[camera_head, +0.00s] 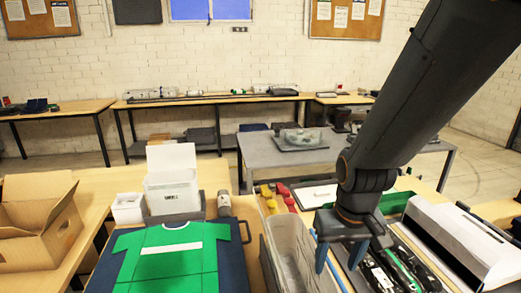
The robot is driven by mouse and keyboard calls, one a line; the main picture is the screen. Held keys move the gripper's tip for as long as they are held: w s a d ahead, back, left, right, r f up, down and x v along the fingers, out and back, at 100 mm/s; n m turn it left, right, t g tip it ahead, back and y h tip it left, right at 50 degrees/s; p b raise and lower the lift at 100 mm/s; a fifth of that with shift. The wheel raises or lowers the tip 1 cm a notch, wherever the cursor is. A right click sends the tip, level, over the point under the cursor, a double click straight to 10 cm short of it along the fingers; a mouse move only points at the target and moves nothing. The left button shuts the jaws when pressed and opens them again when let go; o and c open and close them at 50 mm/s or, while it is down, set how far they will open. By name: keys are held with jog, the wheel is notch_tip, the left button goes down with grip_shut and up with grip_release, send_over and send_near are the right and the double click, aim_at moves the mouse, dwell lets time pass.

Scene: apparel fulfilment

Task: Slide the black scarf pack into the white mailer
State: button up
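My gripper (339,258) reaches down from the right with its two blue fingers apart. Nothing shows held between them. It is just right of a clear grey bin, over the left side of a group of dark packs. A black pack (381,277) lies below and right of the fingers, next to a green strip; I cannot tell for sure that it is the scarf pack. A long white open-topped container (462,245) at the right may be the mailer. A white open box (172,192) also stands at left centre.
A green shirt (172,262) lies on a dark board. A tall clear grey bin (291,250) stands between it and my gripper. Red and yellow items (278,196) lie behind the bin. An open cardboard box (40,225) is at far left.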

jog(key=shift+f, duration=0.3)
jog(key=c, duration=1.1)
jog(key=shift+w+d+r, duration=0.1)
jog(key=shift+w+r, duration=0.05)
jog(key=shift+r, duration=0.05)
grip_shut()
jog(key=w+d+f+n+g+b, duration=0.1)
jog(key=w+d+f+n+b, duration=0.15)
jog(key=w+d+n, duration=0.55)
jog(key=w+d+f+n+g+b, duration=0.1)
jog(key=w+f+n+b, duration=0.2)
jog(key=n, duration=0.8)
jog(key=shift+n, duration=0.3)
jog(key=f+p, duration=0.1)
jog(key=f, duration=0.6)
jog(key=f+p, duration=0.1)
jog(key=f, duration=0.2)
jog(key=shift+w+f+p, duration=0.15)
jog(key=shift+w+p, duration=0.15)
jog(key=shift+p, duration=0.05)
jog(key=d, duration=0.2)
jog(key=p, duration=0.1)
jog(key=shift+w+d+r, duration=0.2)
jog(key=shift+d+r, duration=0.05)
jog(key=shift+d, duration=0.15)
jog(key=shift+w+d+f, duration=0.1)
jog(key=shift+w+d, duration=0.05)
jog(key=shift+d, duration=0.45)
